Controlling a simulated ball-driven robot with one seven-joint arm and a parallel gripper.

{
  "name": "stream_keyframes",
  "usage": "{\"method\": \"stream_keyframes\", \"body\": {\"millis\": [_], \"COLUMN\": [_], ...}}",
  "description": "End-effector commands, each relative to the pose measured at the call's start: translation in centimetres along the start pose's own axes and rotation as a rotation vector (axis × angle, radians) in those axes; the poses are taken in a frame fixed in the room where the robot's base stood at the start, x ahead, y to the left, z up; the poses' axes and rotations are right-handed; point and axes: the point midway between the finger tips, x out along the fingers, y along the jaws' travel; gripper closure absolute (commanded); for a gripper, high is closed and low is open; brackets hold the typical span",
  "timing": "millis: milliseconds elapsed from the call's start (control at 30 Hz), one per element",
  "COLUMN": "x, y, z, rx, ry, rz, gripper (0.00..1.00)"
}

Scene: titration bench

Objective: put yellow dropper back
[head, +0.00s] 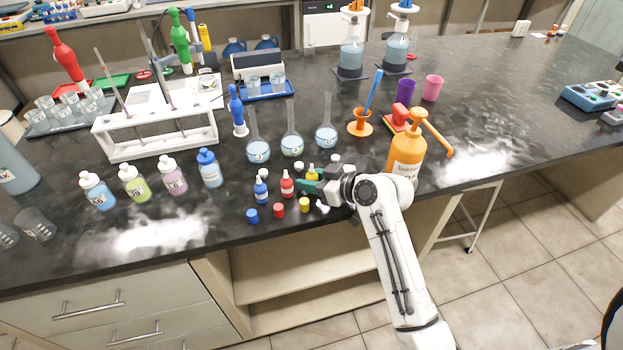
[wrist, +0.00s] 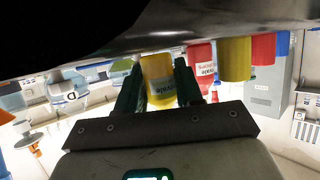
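The yellow dropper bottle (head: 312,172) stands near the front of the black bench, partly hidden by my gripper (head: 307,187) in the head view. In the wrist view, which is upside down, the labelled yellow bottle (wrist: 159,82) is between the two green fingers of my gripper (wrist: 160,78). The fingertips lie close along both its sides; whether they press on it is unclear. The bottle looks upright, and its base appears at the bench top. A small yellow cap (head: 304,204) stands apart, nearer the front edge.
Red (head: 287,184) and blue (head: 261,190) dropper bottles stand left of the yellow one. Red (head: 278,210) and blue (head: 252,215) caps stand in front. Round flasks (head: 292,145) stand behind. A large orange pump bottle (head: 406,152) stands close to the right of my wrist.

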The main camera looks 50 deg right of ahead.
Motion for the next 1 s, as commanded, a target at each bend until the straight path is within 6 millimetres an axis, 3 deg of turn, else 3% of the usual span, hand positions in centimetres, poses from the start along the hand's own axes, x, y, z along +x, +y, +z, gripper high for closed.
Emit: {"method": "stream_keyframes", "body": {"millis": [133,167,267,600,767,1000], "x": [0.2,0.1,0.1,-0.3,-2.7,-7.8], "y": [0.0,0.0,0.0,0.0,0.1,0.1], "z": [0.4,0.3,0.2,-0.1,0.1,0.1], "rx": [0.0,0.0,0.0,0.001,0.0,0.001], "ry": [0.0,0.0,0.0,0.0,0.001,0.0], "rz": [0.0,0.0,0.0,0.001,0.003,0.004], "gripper": [0.69,0.62,0.54,0.54,0.54,0.54]}}
